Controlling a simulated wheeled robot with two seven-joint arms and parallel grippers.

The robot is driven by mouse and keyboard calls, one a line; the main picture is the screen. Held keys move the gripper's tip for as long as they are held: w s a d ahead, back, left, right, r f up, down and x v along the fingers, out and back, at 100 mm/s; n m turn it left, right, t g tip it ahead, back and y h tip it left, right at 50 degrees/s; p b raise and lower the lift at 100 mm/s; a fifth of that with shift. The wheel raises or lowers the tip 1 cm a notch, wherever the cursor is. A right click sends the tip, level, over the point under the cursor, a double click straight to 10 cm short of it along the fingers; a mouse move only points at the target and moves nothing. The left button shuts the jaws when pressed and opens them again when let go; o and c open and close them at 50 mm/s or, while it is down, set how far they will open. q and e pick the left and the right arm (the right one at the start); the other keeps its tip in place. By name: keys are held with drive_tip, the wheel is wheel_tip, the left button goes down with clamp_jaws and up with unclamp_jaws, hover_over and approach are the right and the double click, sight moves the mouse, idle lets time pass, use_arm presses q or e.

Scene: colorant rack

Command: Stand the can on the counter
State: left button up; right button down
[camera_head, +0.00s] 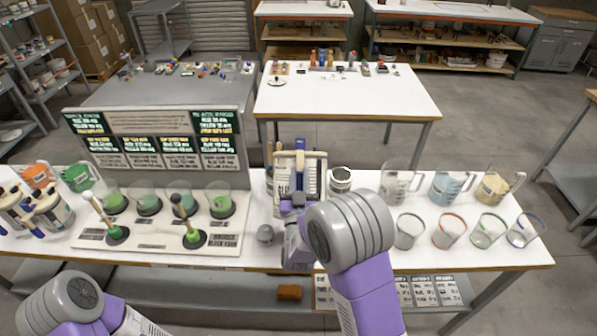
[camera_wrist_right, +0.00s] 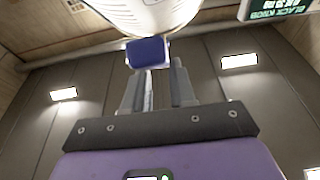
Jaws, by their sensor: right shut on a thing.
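My right gripper (camera_head: 297,197) is over the middle of the counter (camera_head: 390,252). In the right wrist view the gripper (camera_wrist_right: 160,75) is shut on a blue handle-like block (camera_wrist_right: 148,53) of a white, rounded can (camera_wrist_right: 150,12). In the head view the can (camera_head: 284,174) is pale and partly hidden behind my gripper and arm. I cannot tell whether its base touches the counter. My left arm shows at the lower left, but its gripper is outside the view.
A metal tin (camera_head: 340,180) stands just right of the held can. Jugs (camera_head: 446,188) and clear cups (camera_head: 447,231) stand further right. A tray (camera_head: 150,243) with green cups and tools lies left, below a sign board (camera_head: 155,122).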

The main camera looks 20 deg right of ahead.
sight(299, 187)
drive_tip(key=shift+f, duration=1.75)
drive_tip(key=c, duration=1.4)
unclamp_jaws()
drive_tip(key=shift+f+b, duration=0.3)
drive_tip(key=shift+f, duration=0.1)
drive_tip(key=o, duration=0.5)
drive_tip(key=shift+s+r, duration=0.1)
drive_tip(key=shift+s, duration=0.05)
